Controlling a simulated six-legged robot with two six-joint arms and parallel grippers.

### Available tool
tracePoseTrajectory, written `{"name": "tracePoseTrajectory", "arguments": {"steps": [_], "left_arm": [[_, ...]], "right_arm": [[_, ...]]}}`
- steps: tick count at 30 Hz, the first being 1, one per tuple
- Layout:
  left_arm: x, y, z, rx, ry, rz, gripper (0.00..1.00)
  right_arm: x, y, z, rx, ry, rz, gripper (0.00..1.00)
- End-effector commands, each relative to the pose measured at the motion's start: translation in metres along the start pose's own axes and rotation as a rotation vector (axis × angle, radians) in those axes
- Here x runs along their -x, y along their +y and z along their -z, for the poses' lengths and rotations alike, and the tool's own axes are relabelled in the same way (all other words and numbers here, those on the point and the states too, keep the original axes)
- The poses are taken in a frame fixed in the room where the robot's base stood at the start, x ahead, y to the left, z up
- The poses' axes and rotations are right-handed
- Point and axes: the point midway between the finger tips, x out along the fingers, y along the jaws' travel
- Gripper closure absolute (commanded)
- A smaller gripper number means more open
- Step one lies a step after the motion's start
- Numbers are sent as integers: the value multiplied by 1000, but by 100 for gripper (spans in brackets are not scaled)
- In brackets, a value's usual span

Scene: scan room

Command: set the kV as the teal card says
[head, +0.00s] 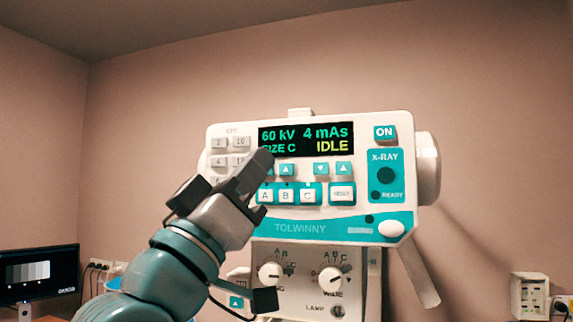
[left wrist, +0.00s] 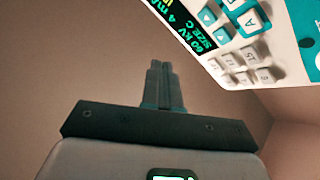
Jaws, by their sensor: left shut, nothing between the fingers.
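The white and teal X-ray console (head: 300,227) faces me on its stand. Its display (head: 306,139) reads 60 kV, 4 mAs, SIZE C and IDLE. Under the kV reading is a teal up-arrow key (head: 286,169); my gripper covers the spot left of it. A down key (head: 320,169) and an up key (head: 343,168) sit under the mAs reading. My left gripper (head: 262,160) is shut and empty, its tips in front of the display's lower left corner. In the left wrist view its fingers (left wrist: 157,68) show against the wall, with the console above right. Whether it touches is unclear. I see no readable teal card.
Size keys A, B and C (head: 286,195) and a RESET key (head: 341,193) lie below the arrows. The ON key (head: 384,132) and X-RAY button (head: 386,175) are at right. Two knobs (head: 331,279) sit below. A monitor (head: 39,274) stands at far left.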

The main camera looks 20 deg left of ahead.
Motion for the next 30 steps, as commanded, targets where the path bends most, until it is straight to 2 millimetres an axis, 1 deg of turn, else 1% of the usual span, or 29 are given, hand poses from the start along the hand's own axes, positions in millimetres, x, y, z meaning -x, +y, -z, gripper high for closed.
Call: {"name": "tracePoseTrajectory", "arguments": {"steps": [1, 6, 8, 12, 18, 30], "left_arm": [[-8, -4, -4, -3, -4, 3, 100], [-28, -17, -16, -2, -4, 2, 100], [-33, -22, -21, -2, -4, 2, 100], [-42, -29, -30, -1, -2, 1, 100], [-48, -34, -35, 0, -2, 0, 100], [-48, -35, -36, 0, -1, -1, 100]], "right_arm": [[6, -2, 0, 0, 0, 0, 57], [20, -7, 0, 0, 0, 0, 57], [24, -9, 0, 0, 0, 0, 57], [26, -9, 0, 0, 0, 0, 57], [28, -10, 0, 0, 0, 0, 57], [28, -10, 0, 0, 0, 0, 57]]}}
